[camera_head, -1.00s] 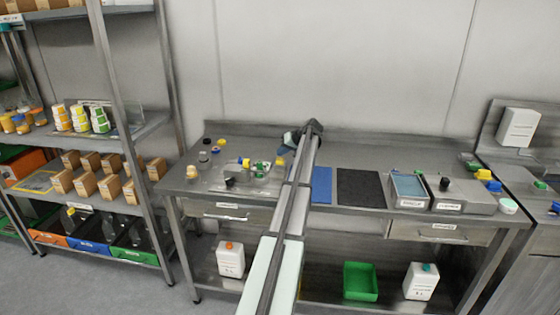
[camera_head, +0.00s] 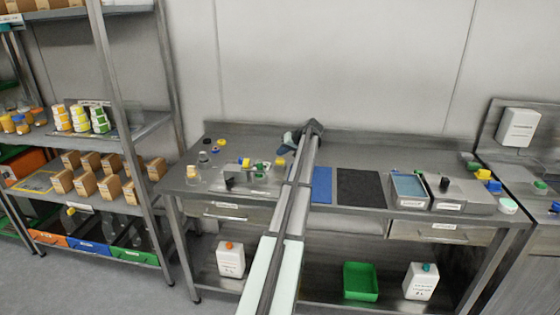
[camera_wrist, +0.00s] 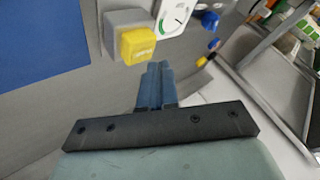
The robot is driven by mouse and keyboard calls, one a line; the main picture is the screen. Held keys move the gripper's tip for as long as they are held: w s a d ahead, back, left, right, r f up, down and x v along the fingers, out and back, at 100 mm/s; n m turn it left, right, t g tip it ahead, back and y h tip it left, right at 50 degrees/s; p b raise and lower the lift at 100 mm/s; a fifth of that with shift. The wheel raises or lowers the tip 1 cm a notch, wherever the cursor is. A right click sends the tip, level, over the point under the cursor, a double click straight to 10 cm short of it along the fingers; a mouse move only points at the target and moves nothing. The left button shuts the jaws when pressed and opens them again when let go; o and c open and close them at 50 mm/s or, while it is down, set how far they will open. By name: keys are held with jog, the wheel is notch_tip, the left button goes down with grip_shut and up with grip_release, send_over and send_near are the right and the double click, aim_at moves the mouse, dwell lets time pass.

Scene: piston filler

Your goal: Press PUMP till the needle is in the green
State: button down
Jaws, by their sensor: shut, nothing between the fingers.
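The yellow button (camera_wrist: 138,45), with small pale lettering too blurred to read, sits on a grey block in the wrist view. Beside it is a white gauge (camera_wrist: 175,17) with a green arc on the left of its dial. A thin dark needle seems to lie right of the green, but it is small and the gauge's top is cut off. My gripper (camera_wrist: 158,72) is shut and empty, its tips just short of the button and apart from it.
A blue mat (camera_head: 321,186) and a black mat (camera_head: 359,188) lie right of my arm. Several small knobs and fittings stand on the bench's left part. A tray with blue contents (camera_head: 409,188) and a grey device (camera_head: 464,195) stand at the right. A shelf rack is at the left.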

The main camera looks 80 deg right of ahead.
aim_at(282, 160)
jog(key=shift+f, duration=0.2)
dwell(0.6)
jog(key=shift+f, duration=0.25)
jog(key=shift+f, duration=0.8)
dwell(1.4)
jog(key=shift+r, duration=1.25)
jog(key=shift+r, duration=2.5)
